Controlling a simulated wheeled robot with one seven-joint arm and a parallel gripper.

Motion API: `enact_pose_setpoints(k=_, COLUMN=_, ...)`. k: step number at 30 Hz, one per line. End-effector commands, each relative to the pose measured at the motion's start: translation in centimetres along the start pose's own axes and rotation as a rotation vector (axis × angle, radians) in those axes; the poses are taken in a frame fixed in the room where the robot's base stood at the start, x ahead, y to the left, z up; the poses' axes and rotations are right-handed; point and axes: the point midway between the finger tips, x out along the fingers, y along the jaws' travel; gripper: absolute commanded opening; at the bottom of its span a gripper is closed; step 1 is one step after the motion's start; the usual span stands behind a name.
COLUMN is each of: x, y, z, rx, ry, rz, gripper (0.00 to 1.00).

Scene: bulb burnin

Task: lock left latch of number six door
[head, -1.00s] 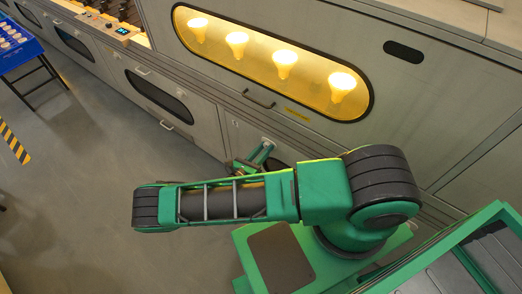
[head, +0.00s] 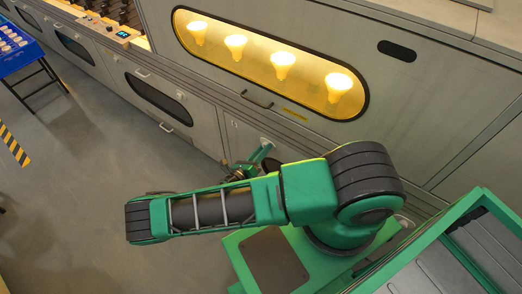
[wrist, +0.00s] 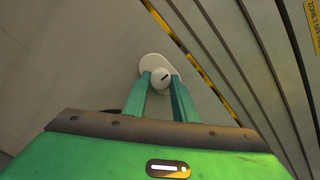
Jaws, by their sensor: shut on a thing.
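My gripper (wrist: 160,84) is shut on a pale round latch knob (wrist: 161,77) with a dark slot-like mark, seen in the wrist view. The knob sits on a rounded pale plate (wrist: 149,62) on a grey panel, and one green finger lies on each side of it. In the head view my gripper (head: 264,154) is against the low grey front to the right of a small pale marking (head: 234,124). I cannot read a door number or tell whether the latch is locked.
Above is a long lit window (head: 270,62) with several glowing bulbs. A handle bar (head: 256,100) sticks out below it. Another low door with a dark window (head: 158,97) is to the left. A blue table (head: 18,48) stands far left.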

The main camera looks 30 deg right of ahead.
Motion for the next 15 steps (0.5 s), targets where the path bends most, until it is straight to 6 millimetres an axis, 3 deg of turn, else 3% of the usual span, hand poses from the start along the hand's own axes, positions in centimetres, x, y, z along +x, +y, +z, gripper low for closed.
enact_pose_setpoints(k=4, x=-0.18, y=0.55, z=0.58, rx=0.011, ry=-0.008, rz=0.013, gripper=0.00)
enact_pose_setpoints(k=5, x=-0.18, y=0.55, z=0.59, rx=0.012, ry=-0.008, rz=0.013, gripper=0.30)
enact_pose_setpoints(k=7, x=-0.16, y=0.49, z=0.57, rx=0.011, ry=-0.007, rz=0.012, gripper=0.44)
enact_pose_setpoints(k=15, x=-0.10, y=0.24, z=0.28, rx=0.007, ry=-0.003, rz=0.006, gripper=0.44)
